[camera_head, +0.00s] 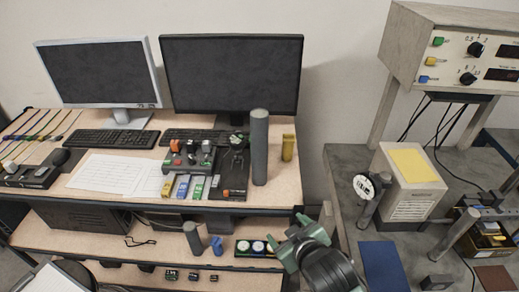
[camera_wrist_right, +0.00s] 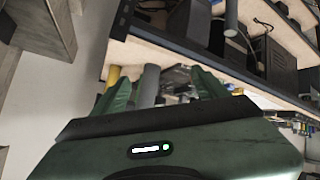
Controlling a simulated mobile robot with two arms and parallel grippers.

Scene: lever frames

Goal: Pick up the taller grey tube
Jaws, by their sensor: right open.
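The taller grey tube (camera_head: 259,147) stands upright near the right end of the desk, in front of the right monitor. A shorter grey tube (camera_head: 193,238) stands on the lower shelf. My right gripper (camera_head: 291,242) is open and empty, below and slightly right of the taller tube, in front of the desk edge and apart from it. In the right wrist view the taller tube (camera_wrist_right: 150,84) shows between the open green fingers (camera_wrist_right: 163,80), beyond them, its lower part hidden by my gripper body. My left gripper is not in view.
A yellow cylinder (camera_head: 288,147) stands just right of the taller tube. A black device with a lever (camera_head: 236,165) is close on its left. The desk's front edge (camera_head: 230,206) and lower shelf (camera_head: 140,245) lie near my gripper. A grey bench (camera_head: 345,215) stands at right.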

